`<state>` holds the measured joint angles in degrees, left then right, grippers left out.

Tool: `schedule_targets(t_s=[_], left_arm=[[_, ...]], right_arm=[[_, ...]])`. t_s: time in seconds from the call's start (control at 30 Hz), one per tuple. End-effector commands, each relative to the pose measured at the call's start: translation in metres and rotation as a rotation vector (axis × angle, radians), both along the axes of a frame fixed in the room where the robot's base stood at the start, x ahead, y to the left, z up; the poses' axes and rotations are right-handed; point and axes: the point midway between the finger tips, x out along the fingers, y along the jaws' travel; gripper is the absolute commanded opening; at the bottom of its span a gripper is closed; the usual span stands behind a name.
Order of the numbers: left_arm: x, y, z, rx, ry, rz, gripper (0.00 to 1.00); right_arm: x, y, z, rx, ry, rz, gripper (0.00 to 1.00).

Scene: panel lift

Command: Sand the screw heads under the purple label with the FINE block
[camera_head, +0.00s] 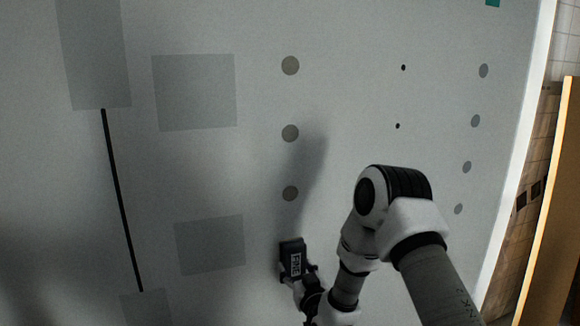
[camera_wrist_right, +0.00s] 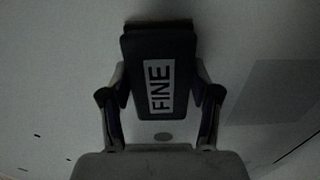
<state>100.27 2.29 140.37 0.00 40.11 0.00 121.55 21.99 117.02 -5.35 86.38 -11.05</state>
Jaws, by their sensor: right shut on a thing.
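My right gripper (camera_head: 298,278) is shut on the FINE block (camera_head: 292,256), a dark block with a white label. In the right wrist view the block (camera_wrist_right: 158,72) sits between both fingers, its lettering facing the camera. The block is at the panel, just below a column of brownish-grey round heads, the lowest being a round head (camera_head: 290,193). I cannot tell whether it touches the panel. No purple label is visible. My left gripper is not in view.
The pale panel (camera_head: 350,100) fills most of the view. A second column of bluish-grey heads (camera_head: 475,121) runs near its right edge, with small black dots (camera_head: 403,67) between. A teal label (camera_head: 492,3) is at the top. Grey patches (camera_head: 195,92) and a black line (camera_head: 121,200) lie left.

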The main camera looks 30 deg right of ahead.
Motion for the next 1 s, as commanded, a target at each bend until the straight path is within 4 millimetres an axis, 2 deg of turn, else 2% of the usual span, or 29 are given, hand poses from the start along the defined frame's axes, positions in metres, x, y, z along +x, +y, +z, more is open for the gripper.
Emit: schedule_targets(t_s=[0.5,1.0], left_arm=[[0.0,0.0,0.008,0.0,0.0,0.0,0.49],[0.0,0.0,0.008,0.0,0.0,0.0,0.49]], right_arm=[[-0.058,0.014,0.0,0.001,0.001,0.0,0.26],[-0.06,0.014,0.0,0.0,-0.001,0.0,0.26]])
